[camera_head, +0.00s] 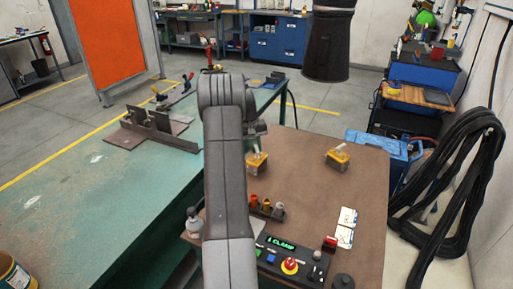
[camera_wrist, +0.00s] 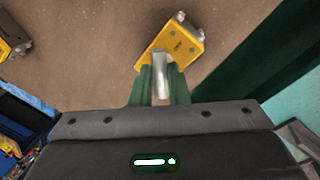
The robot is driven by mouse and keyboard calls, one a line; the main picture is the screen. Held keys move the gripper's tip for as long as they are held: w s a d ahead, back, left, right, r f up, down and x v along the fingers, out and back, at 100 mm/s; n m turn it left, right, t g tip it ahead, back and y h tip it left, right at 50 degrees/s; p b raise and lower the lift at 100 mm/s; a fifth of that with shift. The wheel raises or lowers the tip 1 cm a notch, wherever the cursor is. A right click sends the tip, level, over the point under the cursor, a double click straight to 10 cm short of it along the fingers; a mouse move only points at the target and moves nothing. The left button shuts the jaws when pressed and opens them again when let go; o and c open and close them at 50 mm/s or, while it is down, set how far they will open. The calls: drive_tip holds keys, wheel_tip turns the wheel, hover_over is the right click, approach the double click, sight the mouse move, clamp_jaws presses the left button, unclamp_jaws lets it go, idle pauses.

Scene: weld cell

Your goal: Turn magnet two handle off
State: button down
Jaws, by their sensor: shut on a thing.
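A yellow magnet block (camera_wrist: 178,42) with a silver handle (camera_wrist: 159,72) is in the wrist view. My gripper (camera_wrist: 161,84) is shut on that handle, with a green finger on each side of it. In the head view this magnet (camera_head: 257,163) is on the brown tabletop, just right of my arm, which hides most of my gripper. A second yellow magnet (camera_head: 338,160) with a pale upright handle stands apart to the right. It also shows at the left edge of the wrist view (camera_wrist: 12,38). I cannot read which magnet is number two.
A green bench (camera_head: 60,220) with a fixture lies left. Black cables (camera_head: 430,170) hang at right.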

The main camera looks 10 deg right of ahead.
drive_tip(key=m, duration=0.4)
drive_tip(key=shift+w+r+m+g, duration=0.2)
drive_tip(key=shift+m+g, duration=0.1)
drive_tip(key=shift+g, duration=0.1)
drive_tip(key=shift+w+a+f+m+g+p, duration=0.1)
drive_tip(key=shift+m+g+p, duration=0.25)
drive_tip(key=shift+m, duration=1.45)
drive_tip(key=shift+y, duration=0.3)
drive_tip(key=c, duration=1.4)
unclamp_jaws()
drive_tip(key=r, duration=0.4)
drive_tip(key=w+a+r, duration=0.1)
drive_tip(key=r, duration=0.4)
drive_tip(key=a+r, duration=0.1)
drive_tip(key=r, duration=0.3)
drive_tip(key=shift+w+r+b, duration=0.25)
drive_tip(key=shift+w+b, duration=0.05)
drive_tip(key=shift+w, duration=0.05)
